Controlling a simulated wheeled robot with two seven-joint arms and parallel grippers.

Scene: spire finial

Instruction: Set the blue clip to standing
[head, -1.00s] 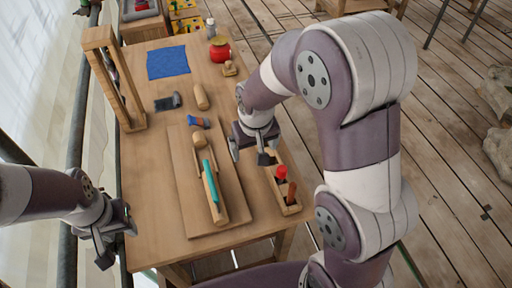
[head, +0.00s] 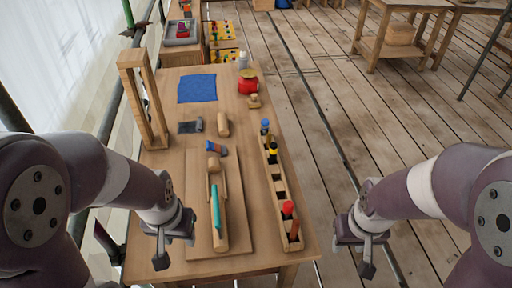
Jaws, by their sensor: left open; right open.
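A short blue piece with an orange-red end (head: 217,148), which looks like the blue clip, lies on its side at the far end of the wooden board (head: 242,228). A wooden holder with a teal strip (head: 215,207) lies on that board, nearer to me. My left gripper (head: 172,245) is open and empty over the table's near left part, left of the board. My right gripper (head: 354,250) is open and empty, beyond the table's right edge. Neither gripper touches the blue piece.
A slotted wooden rack (head: 280,187) along the table's right edge holds blue, yellow-black, red and brown pieces. A wooden frame (head: 143,100) stands at the left. A blue cloth (head: 197,88), a red pot (head: 248,83) and a wooden cylinder (head: 223,124) lie farther back.

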